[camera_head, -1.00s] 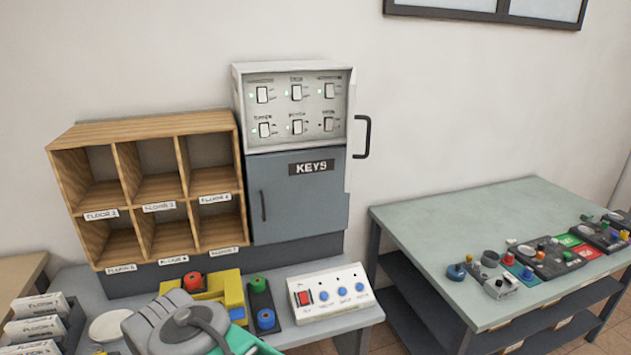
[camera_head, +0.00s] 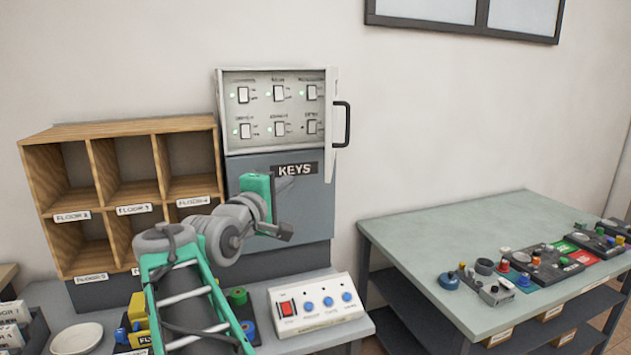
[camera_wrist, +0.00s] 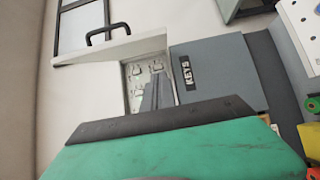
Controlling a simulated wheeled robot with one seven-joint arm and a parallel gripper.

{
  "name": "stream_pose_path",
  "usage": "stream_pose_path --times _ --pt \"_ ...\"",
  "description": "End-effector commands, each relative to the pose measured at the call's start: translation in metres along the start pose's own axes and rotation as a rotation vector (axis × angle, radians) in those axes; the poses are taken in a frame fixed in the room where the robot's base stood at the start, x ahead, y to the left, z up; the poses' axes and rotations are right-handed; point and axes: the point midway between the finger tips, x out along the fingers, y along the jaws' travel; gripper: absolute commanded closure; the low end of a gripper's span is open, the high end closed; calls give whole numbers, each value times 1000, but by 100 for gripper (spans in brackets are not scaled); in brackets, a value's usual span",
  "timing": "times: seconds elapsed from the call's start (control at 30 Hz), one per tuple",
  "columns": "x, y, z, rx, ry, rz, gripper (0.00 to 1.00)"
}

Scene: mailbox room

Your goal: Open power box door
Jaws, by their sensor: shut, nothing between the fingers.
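The power box (camera_head: 272,72) is the pale upper box on the wall, with several switches and small green lights showing inside. Its door (camera_head: 331,140) is swung out, seen nearly edge-on at the right side, with a black handle (camera_head: 342,124). In the wrist view the door (camera_wrist: 105,50) sticks out as a pale panel with its handle (camera_wrist: 108,34) at the upper left. My gripper (camera_head: 290,183) is in front of the grey KEYS cabinet, below the switches and left of the door. Its fingers (camera_wrist: 155,94) are together and empty, apart from the handle.
The KEYS cabinet (camera_head: 310,196) is directly below the power box. Wooden pigeonholes (camera_head: 85,132) stand at left. A white button panel (camera_head: 318,311) lies on the bench below. A table (camera_head: 445,240) with several control parts stands right. Wall space right of the door is clear.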

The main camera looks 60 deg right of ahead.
Motion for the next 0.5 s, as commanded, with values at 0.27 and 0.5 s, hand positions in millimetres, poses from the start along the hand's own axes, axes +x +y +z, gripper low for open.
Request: stream_pose_path --times 0.27,0.5 --pt "61 2 2 0 -3 -5 100" --pt "88 2 24 3 -1 -3 100"
